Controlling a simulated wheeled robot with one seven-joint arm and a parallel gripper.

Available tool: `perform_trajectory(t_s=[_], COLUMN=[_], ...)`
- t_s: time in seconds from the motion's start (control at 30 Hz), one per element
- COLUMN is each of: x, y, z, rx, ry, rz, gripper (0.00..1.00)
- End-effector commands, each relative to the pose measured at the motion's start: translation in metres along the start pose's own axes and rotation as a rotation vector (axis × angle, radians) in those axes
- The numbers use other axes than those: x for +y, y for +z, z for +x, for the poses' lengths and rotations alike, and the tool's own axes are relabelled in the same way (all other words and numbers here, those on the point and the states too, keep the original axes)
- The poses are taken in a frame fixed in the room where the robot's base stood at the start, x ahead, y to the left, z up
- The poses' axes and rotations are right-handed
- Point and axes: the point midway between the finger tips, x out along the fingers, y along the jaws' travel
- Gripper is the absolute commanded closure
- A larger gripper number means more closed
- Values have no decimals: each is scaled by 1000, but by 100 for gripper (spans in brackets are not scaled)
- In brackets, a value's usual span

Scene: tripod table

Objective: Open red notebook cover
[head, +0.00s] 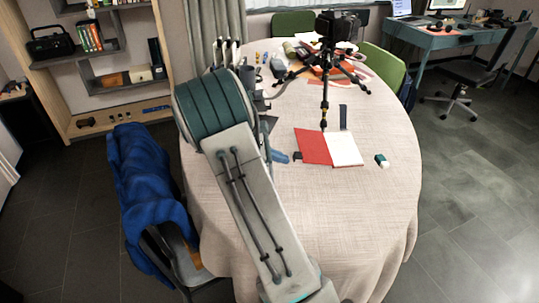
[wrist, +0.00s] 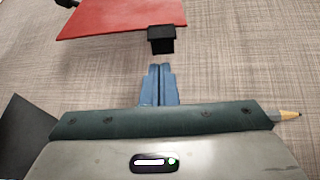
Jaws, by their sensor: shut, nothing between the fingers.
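The notebook lies open on the table. Its red cover (head: 313,146) is folded out to the left, and its white page (head: 345,148) shows on the right. In the wrist view the red cover (wrist: 115,15) crosses the top, with a small black block (wrist: 161,40) at its near edge. The black block also shows in the head view (head: 298,156). My gripper (head: 287,157) is just left of the cover, apart from it. In the wrist view my gripper's blue fingers (wrist: 160,68) are together and empty, just short of the block.
A black tripod with a camera (head: 324,60) stands behind the notebook. A dark strip (head: 343,117) lies behind the page, and a small green and white item (head: 382,160) lies to the right. A pencil (wrist: 289,114) shows in the wrist view. The front right tablecloth (head: 360,210) is clear.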

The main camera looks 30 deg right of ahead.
Motion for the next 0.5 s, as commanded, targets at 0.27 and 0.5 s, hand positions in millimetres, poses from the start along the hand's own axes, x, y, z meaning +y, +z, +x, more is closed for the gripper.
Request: perform_trajectory(t_s=[0.27,0.5], x=[0,0], y=[0,0], z=[17,17], rx=[0,0], ry=[0,0], rz=[0,0], gripper=[100,100])
